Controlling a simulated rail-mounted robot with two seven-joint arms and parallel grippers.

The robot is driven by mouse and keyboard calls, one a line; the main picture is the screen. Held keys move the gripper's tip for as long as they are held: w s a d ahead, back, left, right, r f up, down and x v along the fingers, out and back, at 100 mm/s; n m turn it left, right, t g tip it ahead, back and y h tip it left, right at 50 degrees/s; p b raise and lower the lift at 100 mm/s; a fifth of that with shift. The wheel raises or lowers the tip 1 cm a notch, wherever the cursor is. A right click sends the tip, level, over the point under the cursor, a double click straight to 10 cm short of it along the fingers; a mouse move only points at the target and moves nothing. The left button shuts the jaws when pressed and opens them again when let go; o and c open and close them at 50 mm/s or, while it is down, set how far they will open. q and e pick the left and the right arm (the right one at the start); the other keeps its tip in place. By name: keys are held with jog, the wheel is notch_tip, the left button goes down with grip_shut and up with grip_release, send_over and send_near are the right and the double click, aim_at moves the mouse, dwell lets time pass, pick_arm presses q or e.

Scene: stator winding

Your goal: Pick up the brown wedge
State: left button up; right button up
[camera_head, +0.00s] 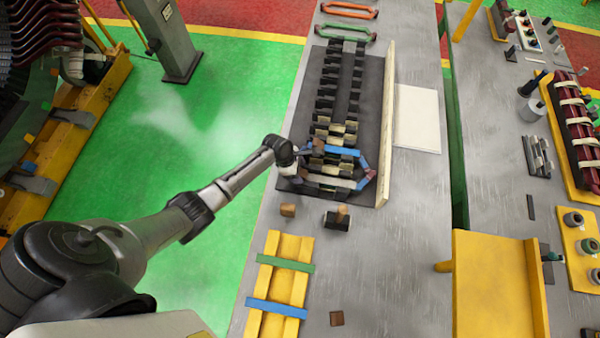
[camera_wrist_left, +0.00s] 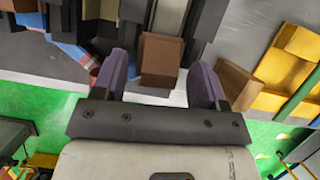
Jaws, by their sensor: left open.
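A brown wedge (camera_wrist_left: 162,62) shows between the purple-padded fingers of my left gripper (camera_wrist_left: 161,72) in the left wrist view. There are gaps to both fingers, and the gripper is open. In the head view my left gripper (camera_head: 300,150) is at the left side of the slotted dark core, by the blue and cream coil. The wedge between the fingers is hard to make out there. Another brown block (camera_head: 288,210) lies apart on the bench; it also shows right of the fingers in the left wrist view (camera_wrist_left: 237,84). My right gripper is not in view.
The slotted core (camera_head: 328,90) lies on a dark mat beside an upright cream board (camera_head: 388,120). A dark block with a brown top (camera_head: 337,221), a yellow rack (camera_head: 284,280) and a small brown piece (camera_head: 336,318) are nearer. Bare bench (camera_head: 390,270) lies right of the rack.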

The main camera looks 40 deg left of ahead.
pick_arm(q)
jog(key=shift+c, duration=0.2)
jog(key=c, duration=0.7)
jog(key=shift+c, duration=0.2)
jog(key=shift+r, duration=0.4)
notch_tip(320, 180, up, 4)
jog(key=shift+d+f, duration=0.15)
jog(key=shift+f, duration=0.05)
jog(key=d+r, duration=0.6)
jog(key=d, duration=0.5)
jog(key=shift+d+r+b, duration=0.25)
jog(key=shift+r+b, duration=0.05)
jog(key=shift+b, duration=0.05)
